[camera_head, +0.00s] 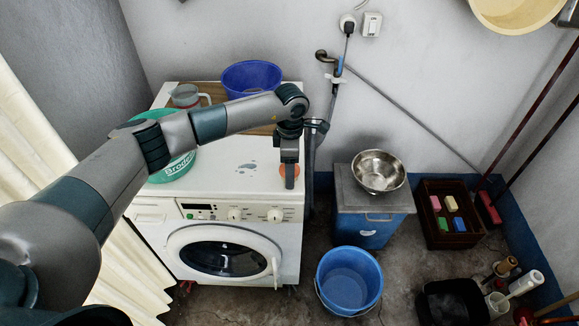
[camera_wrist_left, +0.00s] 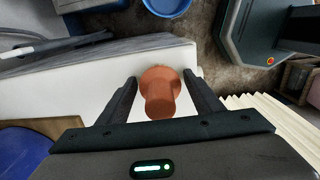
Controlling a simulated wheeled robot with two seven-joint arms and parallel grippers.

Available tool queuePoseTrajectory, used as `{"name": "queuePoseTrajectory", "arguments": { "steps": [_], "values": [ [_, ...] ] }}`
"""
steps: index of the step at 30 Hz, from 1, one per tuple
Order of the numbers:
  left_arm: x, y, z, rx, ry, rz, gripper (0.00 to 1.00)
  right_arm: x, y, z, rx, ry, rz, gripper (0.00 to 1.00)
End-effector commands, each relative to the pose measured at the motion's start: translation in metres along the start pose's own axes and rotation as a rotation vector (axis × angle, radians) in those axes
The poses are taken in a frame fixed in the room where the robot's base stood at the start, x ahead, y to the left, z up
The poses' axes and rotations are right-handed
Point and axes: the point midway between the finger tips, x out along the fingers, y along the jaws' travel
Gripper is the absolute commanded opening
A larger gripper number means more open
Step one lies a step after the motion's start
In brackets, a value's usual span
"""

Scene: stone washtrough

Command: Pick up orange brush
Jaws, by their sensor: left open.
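The orange brush (camera_wrist_left: 159,92) shows in the left wrist view as a rounded orange body on the white top of the washing machine (camera_head: 225,215). In the head view only a bit of the brush (camera_head: 283,170) shows behind my gripper. My left gripper (camera_head: 290,183) points down over the right side of the machine top. In the left wrist view the left gripper (camera_wrist_left: 160,92) is open, with one finger on each side of the brush and a gap to it on both sides. The brush's underside is hidden. My right gripper is not in view.
A green basin (camera_head: 172,170), a jug (camera_head: 186,96) and a blue basin (camera_head: 251,77) stand on the machine. A blue bucket (camera_head: 348,281) is on the floor at right. A steel bowl (camera_head: 379,171) sits on a blue cabinet (camera_head: 368,228). The machine's right edge is close to the gripper.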

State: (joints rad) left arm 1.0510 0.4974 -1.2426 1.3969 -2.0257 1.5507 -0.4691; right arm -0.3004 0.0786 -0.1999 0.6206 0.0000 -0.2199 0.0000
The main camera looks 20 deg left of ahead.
Motion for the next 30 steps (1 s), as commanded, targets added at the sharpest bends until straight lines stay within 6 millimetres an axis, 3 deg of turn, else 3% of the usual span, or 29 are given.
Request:
{"name": "queuePoseTrajectory", "arguments": {
  "steps": [10, 16, 30],
  "values": [
    [-0.0001, 0.0000, 0.0000, 0.000, 0.000, 0.000, 0.60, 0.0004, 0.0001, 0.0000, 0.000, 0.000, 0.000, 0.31],
    [-0.0003, 0.0001, 0.0000, 0.000, 0.000, 0.000, 0.16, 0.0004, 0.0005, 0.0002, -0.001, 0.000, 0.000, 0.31],
    [-0.0066, 0.0009, 0.0003, 0.000, -0.002, 0.002, 0.16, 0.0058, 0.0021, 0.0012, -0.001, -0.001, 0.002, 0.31]
  ]
}}
